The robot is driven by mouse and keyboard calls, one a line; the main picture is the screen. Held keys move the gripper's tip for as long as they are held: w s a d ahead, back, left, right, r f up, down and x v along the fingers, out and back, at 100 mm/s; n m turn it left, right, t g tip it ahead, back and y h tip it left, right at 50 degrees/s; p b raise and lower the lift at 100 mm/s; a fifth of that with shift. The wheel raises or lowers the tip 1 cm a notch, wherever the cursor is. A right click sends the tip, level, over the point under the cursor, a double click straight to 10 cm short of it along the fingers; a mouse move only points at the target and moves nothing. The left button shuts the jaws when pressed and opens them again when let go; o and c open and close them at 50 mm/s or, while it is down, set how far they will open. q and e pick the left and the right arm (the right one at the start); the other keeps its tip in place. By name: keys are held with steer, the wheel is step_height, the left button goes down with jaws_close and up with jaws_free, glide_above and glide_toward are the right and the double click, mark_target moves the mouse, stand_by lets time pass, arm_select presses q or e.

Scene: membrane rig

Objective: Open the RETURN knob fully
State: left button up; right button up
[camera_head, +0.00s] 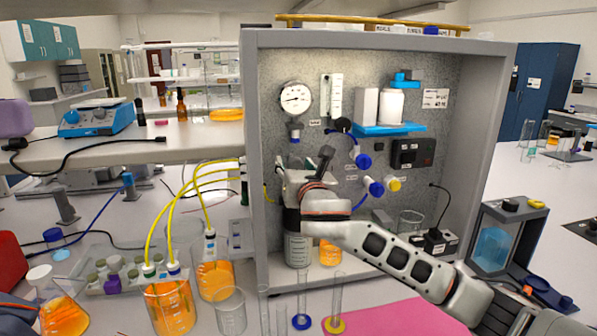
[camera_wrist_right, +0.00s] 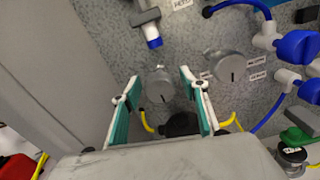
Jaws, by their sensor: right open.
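My right gripper (camera_wrist_right: 159,78) is open, its two green-padded fingers pointing at the rig's back panel. A round grey knob (camera_wrist_right: 160,86) with a dark index mark lies between the fingers in the right wrist view. I see no clear contact with it. A second grey knob (camera_wrist_right: 224,66) is just right of the right finger, with small labels beside it. I cannot read the labels, so I cannot tell which knob is RETURN. My left gripper is not seen.
The grey cabinet wall (camera_wrist_right: 60,60) is close on the left of the gripper. A gauge (camera_head: 295,97) is above. Blue-capped fittings (camera_head: 373,187) and tubing are at right. Beakers with orange liquid (camera_head: 171,306) and glass cylinders (camera_head: 335,300) stand in front below.

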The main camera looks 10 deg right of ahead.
steer(key=s, duration=1.1)
steer(key=shift+s, duration=0.4)
steer(key=shift+f, duration=0.1)
